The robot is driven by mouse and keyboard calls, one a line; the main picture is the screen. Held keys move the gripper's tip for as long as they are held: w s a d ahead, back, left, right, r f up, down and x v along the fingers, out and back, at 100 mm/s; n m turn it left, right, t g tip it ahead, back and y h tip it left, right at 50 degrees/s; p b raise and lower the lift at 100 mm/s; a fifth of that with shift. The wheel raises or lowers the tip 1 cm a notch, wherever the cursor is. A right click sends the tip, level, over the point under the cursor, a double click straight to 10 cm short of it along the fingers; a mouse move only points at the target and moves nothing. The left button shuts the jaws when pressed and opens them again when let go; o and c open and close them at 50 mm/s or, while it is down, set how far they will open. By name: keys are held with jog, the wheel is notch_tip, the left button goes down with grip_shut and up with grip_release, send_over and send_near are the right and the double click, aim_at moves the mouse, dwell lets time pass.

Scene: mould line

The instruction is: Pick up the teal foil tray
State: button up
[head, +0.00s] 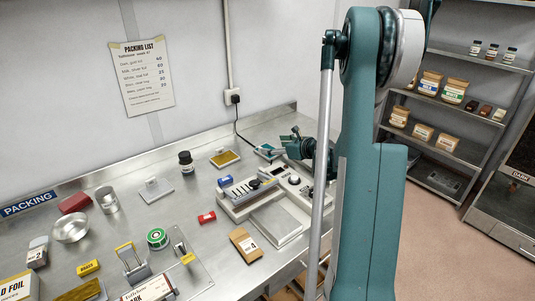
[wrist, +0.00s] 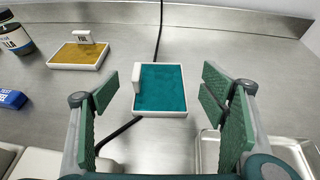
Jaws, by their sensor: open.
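The teal foil tray is a shallow white tray (wrist: 160,114) lined with teal foil, with a white upright tab at its left side. It lies flat on the steel bench, ahead of and between my open fingers in the wrist view. My gripper (wrist: 158,90) is open and empty, one green-padded finger on each side of the view. In the head view the tray (head: 262,150) is small and partly hidden by my gripper (head: 284,146). I cannot tell the exact height of the fingertips above the bench.
A gold foil tray (wrist: 75,67) stands to the left, with a dark jar (wrist: 14,36) and a blue block (wrist: 12,99) nearby. A black cable (wrist: 158,30) runs behind the teal tray.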

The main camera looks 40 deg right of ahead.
aim_at(268, 146)
jog(key=shift+w+a+f, duration=0.1)
jog(key=shift+w, duration=0.1)
jog(key=shift+d+b+x, duration=0.2)
jog(key=shift+b+x, duration=0.45)
jog(key=shift+x, duration=1.8)
jog(key=shift+a, duration=0.1)
jog(key=c, duration=1)
jog(key=shift+c, duration=0.2)
notch_tip(268, 146, up, 10)
jog(key=p, duration=0.2)
